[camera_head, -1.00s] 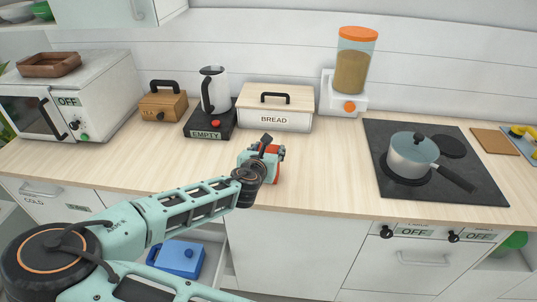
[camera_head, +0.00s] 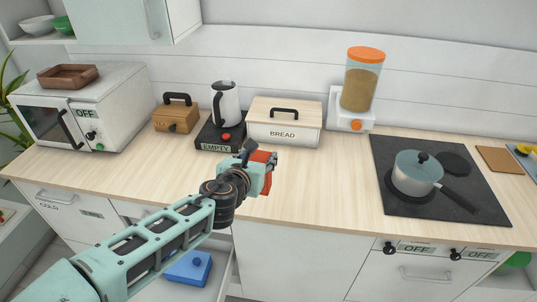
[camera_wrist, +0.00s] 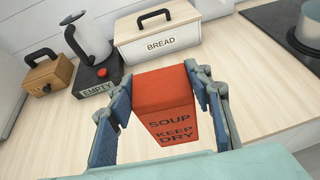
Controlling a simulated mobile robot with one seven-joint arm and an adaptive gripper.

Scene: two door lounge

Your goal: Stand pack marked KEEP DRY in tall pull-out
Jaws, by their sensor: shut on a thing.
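The orange-red pack lettered SOUP, KEEP DRY (camera_wrist: 168,115) is between the two fingers of my gripper (camera_wrist: 167,84) in the wrist view. My gripper is shut on it, with a blue finger pad on each side. In the head view my gripper (camera_head: 259,176) and part of the pack (camera_head: 264,156) are over the counter, in front of the bread box. I cannot tell whether the pack's base is clear of the counter. Below the counter an open pull-out (camera_head: 224,277) holds a blue box (camera_head: 188,267). My arm hides part of it.
The bread box (camera_head: 284,133), a kettle on a base marked EMPTY (camera_head: 219,138) and a wooden box (camera_head: 175,117) line the back. A pot (camera_head: 416,174) stands on the hob at right. The counter (camera_head: 315,195) is bare between my gripper and the hob.

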